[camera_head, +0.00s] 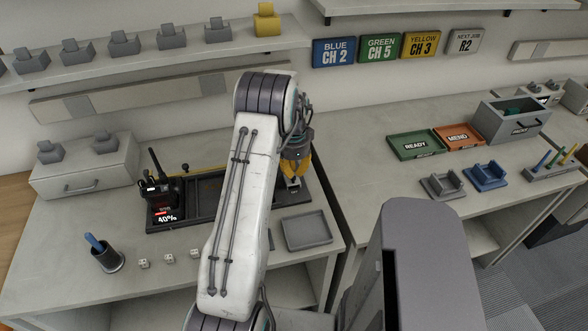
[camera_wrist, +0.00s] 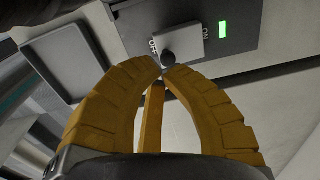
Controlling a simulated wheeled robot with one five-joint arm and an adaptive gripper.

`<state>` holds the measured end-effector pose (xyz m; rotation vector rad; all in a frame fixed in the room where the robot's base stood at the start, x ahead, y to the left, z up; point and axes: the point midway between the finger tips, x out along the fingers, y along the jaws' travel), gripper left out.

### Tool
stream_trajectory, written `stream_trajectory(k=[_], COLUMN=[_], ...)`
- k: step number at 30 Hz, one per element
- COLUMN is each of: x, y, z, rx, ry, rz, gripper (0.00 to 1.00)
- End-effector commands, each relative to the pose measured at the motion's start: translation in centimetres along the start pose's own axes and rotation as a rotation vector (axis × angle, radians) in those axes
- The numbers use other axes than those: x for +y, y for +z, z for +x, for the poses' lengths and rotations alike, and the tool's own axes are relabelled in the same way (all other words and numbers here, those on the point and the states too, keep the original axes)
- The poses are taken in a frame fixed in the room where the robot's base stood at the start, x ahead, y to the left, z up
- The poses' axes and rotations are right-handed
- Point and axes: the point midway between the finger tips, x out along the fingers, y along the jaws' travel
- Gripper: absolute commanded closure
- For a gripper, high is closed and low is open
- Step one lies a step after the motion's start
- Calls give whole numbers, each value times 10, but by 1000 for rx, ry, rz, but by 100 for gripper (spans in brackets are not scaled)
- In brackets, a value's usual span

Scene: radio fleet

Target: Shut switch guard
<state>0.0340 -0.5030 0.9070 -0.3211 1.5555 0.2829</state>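In the wrist view, a grey plate (camera_wrist: 180,40), which looks like the switch guard, lies on a dark panel (camera_wrist: 140,22) between the letters OFF and ON. A dark round knob (camera_wrist: 168,59) sits at the plate's near edge. My gripper (camera_wrist: 161,68) has yellow fingers brought together at the tips, right by the knob. The tips overlap the knob in the picture; I cannot tell whether they touch it. Nothing shows between them. In the head view my gripper (camera_head: 291,181) is over the right end of the black tray (camera_head: 318,207), and the arm hides part of it.
A green light (camera_wrist: 222,29) glows beside ON. A black radio (camera_head: 160,188) with a 40% display stands at the tray's left end. A grey tray (camera_head: 306,232) lies in front, near the bench edge. A cup (camera_head: 107,258) and small dice stand front left.

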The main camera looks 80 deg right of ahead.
Motion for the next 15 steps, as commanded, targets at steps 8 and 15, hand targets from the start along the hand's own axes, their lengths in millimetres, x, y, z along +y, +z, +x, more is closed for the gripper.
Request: stream_trajectory(k=[8,15], x=[0,0], y=[0,0], z=[18,20], rx=[-1,0], ry=[2,0], rz=[0,0], gripper=[100,100])
